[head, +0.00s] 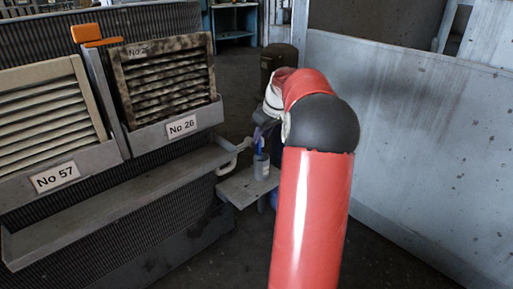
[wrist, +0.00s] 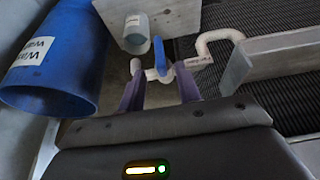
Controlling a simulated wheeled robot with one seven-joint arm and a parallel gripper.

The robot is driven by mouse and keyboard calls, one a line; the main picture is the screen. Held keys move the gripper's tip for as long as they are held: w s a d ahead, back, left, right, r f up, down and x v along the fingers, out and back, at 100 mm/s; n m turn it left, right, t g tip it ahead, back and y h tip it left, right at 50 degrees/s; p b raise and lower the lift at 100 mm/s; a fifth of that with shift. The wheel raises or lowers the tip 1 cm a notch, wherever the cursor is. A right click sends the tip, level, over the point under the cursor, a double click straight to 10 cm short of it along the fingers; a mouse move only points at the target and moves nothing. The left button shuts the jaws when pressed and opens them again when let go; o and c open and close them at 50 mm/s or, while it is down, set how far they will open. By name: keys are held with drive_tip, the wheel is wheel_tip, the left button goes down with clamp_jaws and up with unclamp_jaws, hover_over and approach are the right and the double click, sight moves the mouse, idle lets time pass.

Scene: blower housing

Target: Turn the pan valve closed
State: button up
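The pan valve shows in the wrist view as a blue lever (wrist: 160,56) on a white pipe (wrist: 158,75). The lever points up in the picture, across the pipe's run there. My gripper (wrist: 160,82) is open, with its two purple fingers apart and nothing held between them. The lever appears between and just beyond the fingertips; I cannot tell whether they touch it. In the head view, a blue piece that looks like the lever (head: 259,146) shows beside my arm, and my gripper is mostly hidden behind the arm.
The grey drip pan (head: 120,195) runs below louvred filters (head: 165,78). A grey cup (head: 261,167) stands on a small shelf (head: 243,187) near the pan's end. A blue barrel (wrist: 55,60) fills the wrist view's left. A pale metal wall (head: 420,130) stands at right.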

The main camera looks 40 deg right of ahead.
sight(256, 150)
drive_tip(key=b+x, duration=0.1)
drive_tip(key=x, duration=0.5)
drive_tip(key=shift+f, duration=0.2)
drive_tip(key=shift+c, duration=0.2)
clamp_jaws()
